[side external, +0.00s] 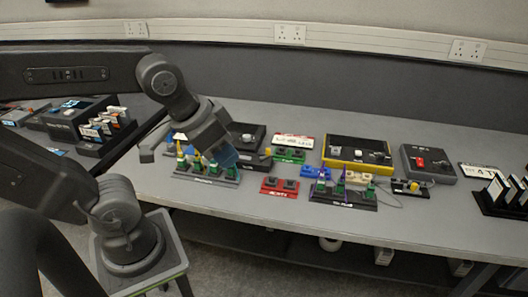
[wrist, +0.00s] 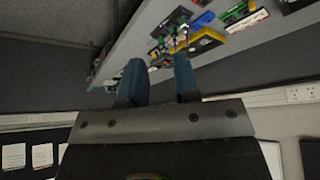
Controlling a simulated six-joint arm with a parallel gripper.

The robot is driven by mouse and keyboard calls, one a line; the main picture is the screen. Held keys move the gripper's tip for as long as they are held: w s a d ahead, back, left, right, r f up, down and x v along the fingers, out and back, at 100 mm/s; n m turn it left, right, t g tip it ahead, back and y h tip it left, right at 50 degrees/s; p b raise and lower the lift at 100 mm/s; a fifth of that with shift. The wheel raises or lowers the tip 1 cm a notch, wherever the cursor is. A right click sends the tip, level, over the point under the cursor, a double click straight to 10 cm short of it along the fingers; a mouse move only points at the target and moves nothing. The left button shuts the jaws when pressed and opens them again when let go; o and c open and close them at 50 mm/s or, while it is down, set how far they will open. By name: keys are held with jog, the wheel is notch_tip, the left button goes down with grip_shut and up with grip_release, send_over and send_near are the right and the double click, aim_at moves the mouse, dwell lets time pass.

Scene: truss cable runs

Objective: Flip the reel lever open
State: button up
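I cannot pick out the reel lever for certain in either view. Candidates among the small devices on the bench are a dark box with a yellow part (side external: 265,155) just right of my gripper, a yellow-edged black panel (side external: 357,152), and a grey box with a red part (side external: 428,163). My gripper (side external: 223,155) hangs over the left part of the bench, hiding part of what lies behind it. In the wrist view its two blue fingers (wrist: 159,66) stand apart with nothing held between them. The devices show small beyond the fingertips there.
The grey bench (side external: 400,222) has a clear front strip. Close to my gripper are a rack of coloured pegs (side external: 205,172), a red block (side external: 279,186) and a green block (side external: 290,155). Another peg rack (side external: 343,195) stands further right. White cards in a holder (side external: 505,192) stand at far right.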

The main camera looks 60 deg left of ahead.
jog(key=w+a, duration=0.1)
jog(key=w, duration=0.2)
jog(key=w+a+g, duration=0.1)
jog(key=w+a, duration=0.1)
jog(key=w, duration=0.1)
jog(key=w+a+r+g+h, duration=0.1)
jog(key=w, duration=0.2)
jog(key=shift+a, duration=0.2)
grip_shut()
jog(key=w+a+f+h, duration=0.1)
jog(key=w+a+f, duration=0.25)
jog(key=a, duration=0.25)
jog(key=w+a+f+m+h, duration=0.1)
jog(key=w+a+f, duration=0.2)
jog(key=w+a, duration=0.3)
jog(key=w+a+f+h, duration=0.1)
jog(key=w+a+f, duration=0.25)
jog(key=a, duration=0.35)
jog(key=a+f+t+h, duration=0.1)
jog(key=a+f, duration=0.7)
jog(key=a, duration=0.4)
jog(key=shift+w+f+h, duration=0.2)
jog(key=shift+w+h, duration=0.15)
jog(key=shift+h, duration=0.05)
